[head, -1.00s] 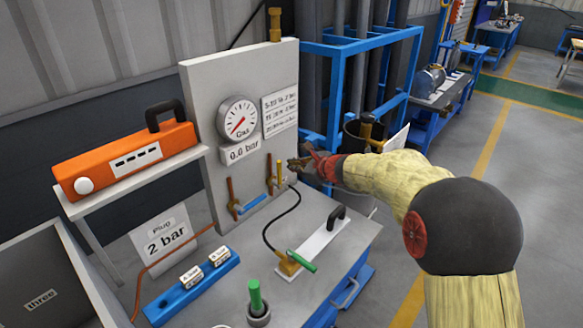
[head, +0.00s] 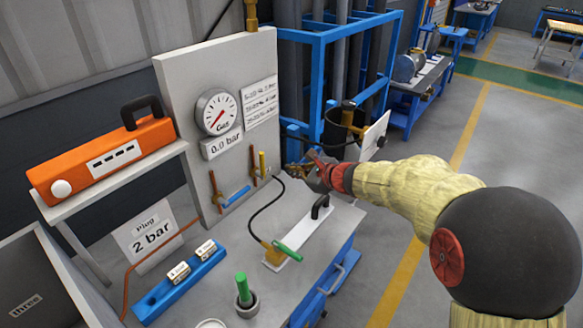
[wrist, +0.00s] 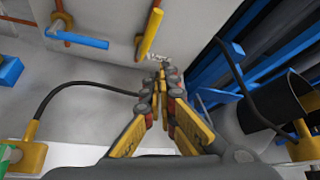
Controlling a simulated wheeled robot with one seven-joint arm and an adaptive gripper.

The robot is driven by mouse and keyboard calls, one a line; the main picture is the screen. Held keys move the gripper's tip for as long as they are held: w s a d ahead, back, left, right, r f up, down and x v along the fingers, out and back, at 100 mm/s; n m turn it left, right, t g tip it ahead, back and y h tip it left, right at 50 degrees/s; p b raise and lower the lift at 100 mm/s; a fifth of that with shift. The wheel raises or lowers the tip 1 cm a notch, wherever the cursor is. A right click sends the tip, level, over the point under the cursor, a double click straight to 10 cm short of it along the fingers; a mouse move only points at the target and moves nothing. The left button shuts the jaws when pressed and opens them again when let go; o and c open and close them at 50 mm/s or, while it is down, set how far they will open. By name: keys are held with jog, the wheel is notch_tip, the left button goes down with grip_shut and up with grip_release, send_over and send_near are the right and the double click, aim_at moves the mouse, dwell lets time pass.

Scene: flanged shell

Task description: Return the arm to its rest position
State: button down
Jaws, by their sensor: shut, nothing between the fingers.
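My gripper (head: 290,173) is at the end of my arm, beside the right edge of the grey gauge panel (head: 172,100) in the head view. In the wrist view my gripper (wrist: 162,72) has its fingertips together with nothing between them. The panel face, with a blue-handled lever (wrist: 75,38) and a yellow lever (wrist: 149,34), lies beyond and to the left of the fingers. I cannot tell the exact gap between fingertips and panel.
The bench top (head: 205,265) carries a white plate with a black handle (head: 303,235), a green-handled hose end (head: 287,250) and a blue block (head: 180,285). A blue frame (head: 330,65) stands behind the gripper. Open floor (head: 500,140) lies to the right.

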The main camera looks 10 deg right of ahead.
dwell(0.5)
jog(key=s+f+n+g, duration=0.1)
jog(key=s+n+g, duration=0.1)
jog(key=s+n, duration=0.3)
jog(key=s+a+f+n+g, duration=0.1)
jog(key=s+n+g, duration=0.1)
jog(key=s+n, duration=0.3)
jog(key=s+f+n+g, duration=0.1)
jog(key=s+n, duration=0.4)
jog(key=s, duration=0.7)
jog(key=shift+a+f+g+h, duration=0.3)
jog(key=shift+f+g, duration=0.05)
jog(key=shift+g, duration=0.55)
jog(key=s+d+r+n+t+h, duration=0.1)
jog(key=s+d+r+n+h, duration=0.2)
jog(key=s, duration=0.6)
jog(key=s+d+r+n+h+p, duration=0.1)
jog(key=s+d+r+n+h, duration=0.2)
jog(key=s+d+r+n, duration=0.3)
jog(key=shift+s+d+r+t, duration=0.45)
jog(key=shift+s+d, duration=0.5)
jog(key=shift+s, duration=1.05)
